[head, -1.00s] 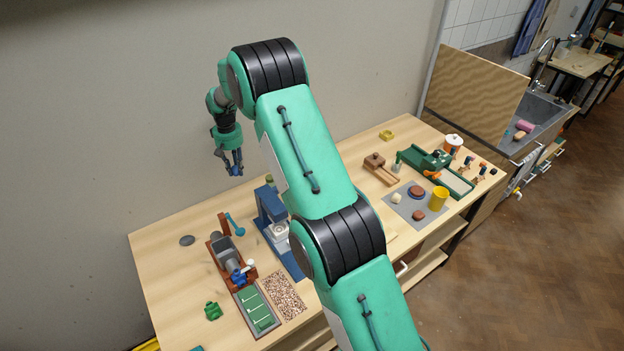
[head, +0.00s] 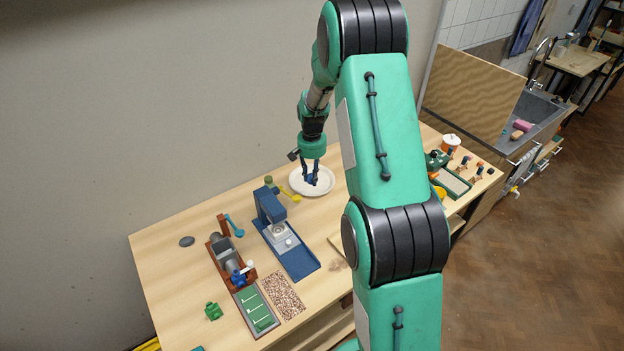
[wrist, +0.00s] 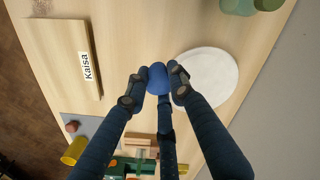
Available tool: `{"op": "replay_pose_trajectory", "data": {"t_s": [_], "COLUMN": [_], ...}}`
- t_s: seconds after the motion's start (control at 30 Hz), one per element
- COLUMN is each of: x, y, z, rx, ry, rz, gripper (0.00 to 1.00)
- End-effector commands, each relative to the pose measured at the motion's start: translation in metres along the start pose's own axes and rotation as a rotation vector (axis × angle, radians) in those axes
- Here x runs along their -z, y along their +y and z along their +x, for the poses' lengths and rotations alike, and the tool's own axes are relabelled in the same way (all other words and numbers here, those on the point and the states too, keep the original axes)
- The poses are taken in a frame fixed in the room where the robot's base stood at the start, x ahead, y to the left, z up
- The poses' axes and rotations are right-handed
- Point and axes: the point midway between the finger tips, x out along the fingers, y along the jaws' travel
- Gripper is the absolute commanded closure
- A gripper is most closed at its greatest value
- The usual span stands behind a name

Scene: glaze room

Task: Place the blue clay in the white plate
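My gripper (head: 311,175) is shut on the blue clay (wrist: 158,76), a small ball between its dark blue fingertips (wrist: 156,82). The clay is partly hidden by the fingers in the head view. The round white plate (head: 326,187) lies near the back of the bench, behind the gripper in the head view. In the wrist view the white plate (wrist: 213,78) is just right of the clay, and the clay looks above the bench beside its rim. The plate looks empty in the wrist view.
A blue press (head: 275,225) stands left of the plate, with a yellow-handled tool (head: 288,197) and a green jar (head: 269,182) between. A board marked "Kaisa" (wrist: 65,60) lies left in the wrist view. A yellow cup (wrist: 75,151) stands on a grey mat.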

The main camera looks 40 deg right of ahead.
Motion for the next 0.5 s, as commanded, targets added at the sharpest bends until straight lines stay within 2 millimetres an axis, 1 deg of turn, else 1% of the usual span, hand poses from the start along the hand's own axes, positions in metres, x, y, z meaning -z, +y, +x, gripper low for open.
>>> {"op": "replay_pose_trajectory", "data": {"t_s": [0.03, 0.1, 0.17, 0.2, 0.5], "x": [-0.002, -0.005, -0.008, -0.009, -0.008], "y": [0.008, 0.018, 0.027, 0.029, 0.027], "z": [0.000, 0.000, 0.000, 0.004, 0.044], "rx": [0.000, 0.000, 0.000, 0.000, -0.001], "ry": [-0.001, -0.001, 0.000, -0.002, -0.003], "rz": [0.018, 0.045, 0.066, 0.072, 0.068], "gripper": [0.80, 0.80, 0.80, 0.80, 0.80]}}
